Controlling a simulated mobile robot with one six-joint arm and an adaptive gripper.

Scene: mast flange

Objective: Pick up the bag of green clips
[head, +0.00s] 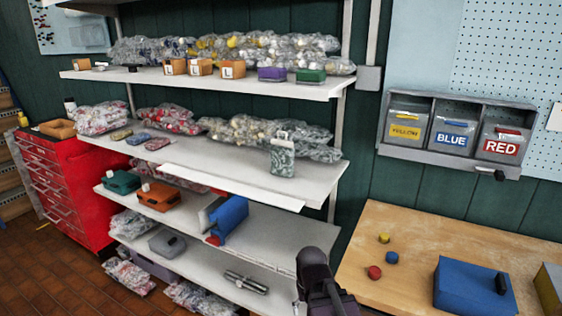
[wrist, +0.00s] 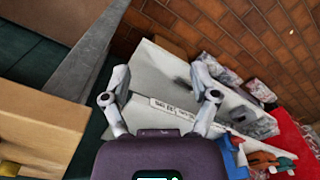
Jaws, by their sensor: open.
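A small clear bag with dark green bits in it (head: 282,157), which looks like the bag of green clips, stands upright near the front right of the middle shelf (head: 240,178). It has a pale top. My gripper (wrist: 160,68) shows in the wrist view with its two fingers spread wide and nothing between them. Behind the fingers are pale shelf boards with a label strip. In the head view the end of my arm is low in the picture, below and right of the bag and well apart from it. I cannot make out the bag in the wrist view.
Several clear bags (head: 255,132) lie behind the green one. A blue bin (head: 229,217) sits on the shelf below. A wooden bench (head: 430,235) with a blue box (head: 470,287) stands at right. A red tool cabinet (head: 65,180) stands at left.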

